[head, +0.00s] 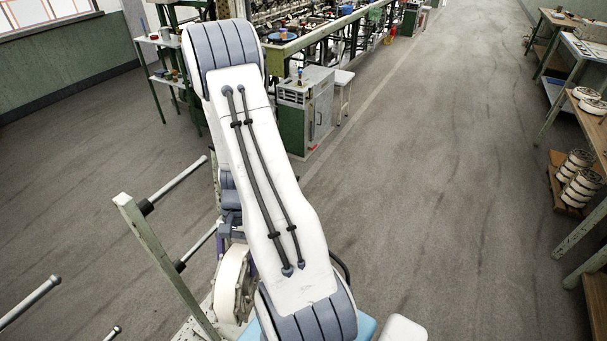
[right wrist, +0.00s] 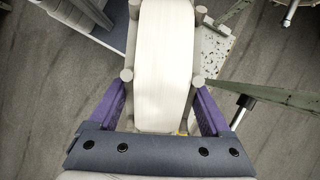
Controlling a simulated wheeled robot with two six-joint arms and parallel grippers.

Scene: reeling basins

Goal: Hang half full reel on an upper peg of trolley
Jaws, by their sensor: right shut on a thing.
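My right gripper (right wrist: 162,98) is shut on a reel (right wrist: 165,50) wound with white thread, its purple fingers on either side of it. In the head view the reel (head: 233,285) shows partly below my right arm, which hides much of it and most of the gripper (head: 232,236). The trolley's pale green post (head: 160,250) stands left of the reel. An upper peg (head: 180,183) and a lower peg (head: 198,248) stick out from the post, both bare where visible. The reel is apart from the upper peg. My left gripper is out of view.
More bare pegs (head: 32,302) show at the lower left. A green cabinet (head: 305,112) and a long machine bench (head: 320,35) stand ahead. Shelves with white reels (head: 580,185) line the right side. The floor aisle between is clear.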

